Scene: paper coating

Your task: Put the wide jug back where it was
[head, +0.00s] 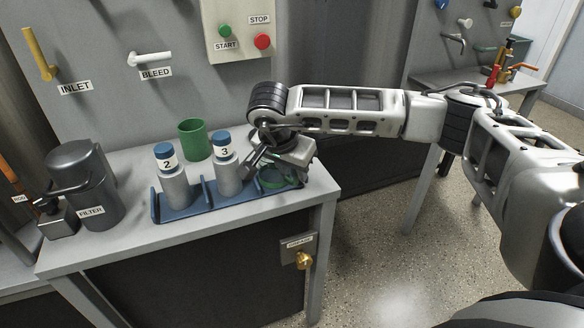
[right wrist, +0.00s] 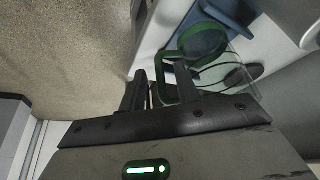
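The wide jug (head: 273,181) is a see-through vessel with a green rim and handle. In the head view it is at the right end of the blue rack (head: 217,205), partly hidden under my right gripper (head: 258,165). In the right wrist view the jug's green rim (right wrist: 204,40) lies beyond the fingers. Its handle reaches between the open fingers of my right gripper (right wrist: 162,88), with a gap visible at the left finger. Whether the jug's base rests in the rack is hidden. My left gripper is not in view.
Grey bottles with blue caps, marked 2 (head: 172,180) and 3 (head: 227,170), stand in the rack. A green cup (head: 195,139) stands behind them. A dark filter housing (head: 84,183) is at the left. The bench's right edge is close to my right gripper.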

